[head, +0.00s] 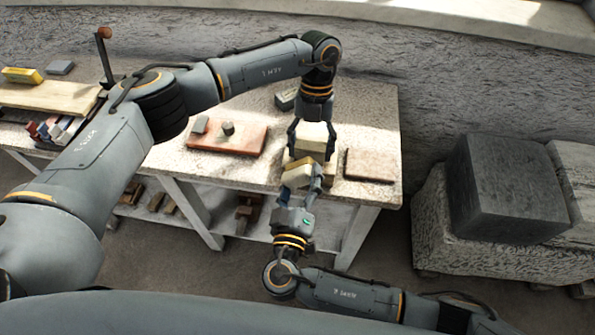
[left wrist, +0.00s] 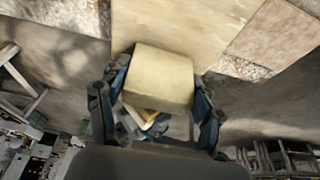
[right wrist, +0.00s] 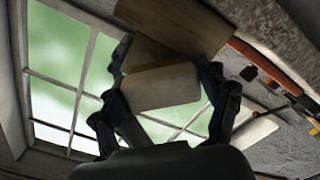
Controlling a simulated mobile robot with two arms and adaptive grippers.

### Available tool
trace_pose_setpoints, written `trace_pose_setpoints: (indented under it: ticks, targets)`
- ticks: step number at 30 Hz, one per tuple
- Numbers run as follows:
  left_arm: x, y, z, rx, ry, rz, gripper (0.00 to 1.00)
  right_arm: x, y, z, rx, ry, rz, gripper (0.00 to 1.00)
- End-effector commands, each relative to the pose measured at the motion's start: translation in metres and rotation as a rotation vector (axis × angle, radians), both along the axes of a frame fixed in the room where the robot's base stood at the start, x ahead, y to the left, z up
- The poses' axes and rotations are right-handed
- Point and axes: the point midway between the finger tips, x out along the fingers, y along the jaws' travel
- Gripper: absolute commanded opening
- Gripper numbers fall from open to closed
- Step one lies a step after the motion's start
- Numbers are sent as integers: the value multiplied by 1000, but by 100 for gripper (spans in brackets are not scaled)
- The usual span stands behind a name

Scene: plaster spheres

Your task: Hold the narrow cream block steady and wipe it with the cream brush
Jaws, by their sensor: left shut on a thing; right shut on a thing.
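My left gripper (head: 312,128) points down over the table and is shut on a plain, boxy cream block (head: 317,143), which I take as the narrow cream block. The block (left wrist: 160,75) fills the middle of the left wrist view. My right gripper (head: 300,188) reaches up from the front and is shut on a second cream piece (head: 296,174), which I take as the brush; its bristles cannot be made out. This piece (right wrist: 160,86) also shows in the right wrist view. It sits just below and in front of the block; whether they touch is unclear.
A reddish slab (head: 205,141) with small grey pieces lies left on the table (head: 377,110), and a brown slab (head: 370,165) lies right. A dark box (head: 286,99) stands behind my left gripper. Large stone blocks (head: 505,188) stand right of the table.

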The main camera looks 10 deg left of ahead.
Motion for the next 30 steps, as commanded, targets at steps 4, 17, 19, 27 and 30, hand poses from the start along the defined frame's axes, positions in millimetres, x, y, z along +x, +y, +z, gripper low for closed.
trace_pose_setpoints:
  ticks: [4,17,19,27,30]
  targets:
    - [0,2,-2,6,0,1,38,1,0,5,6,-9,-1,25]
    - [1,3,-2,7,-4,4,38,-19,1,7,13,-11,-2,25]
    - [1,3,-2,7,-4,4,38,-22,1,8,13,-12,-2,25]
    - [2,3,-1,6,-5,4,76,-23,1,8,12,-14,-3,25]
    - [1,2,-1,5,-4,3,92,-23,1,9,12,-14,-3,25]
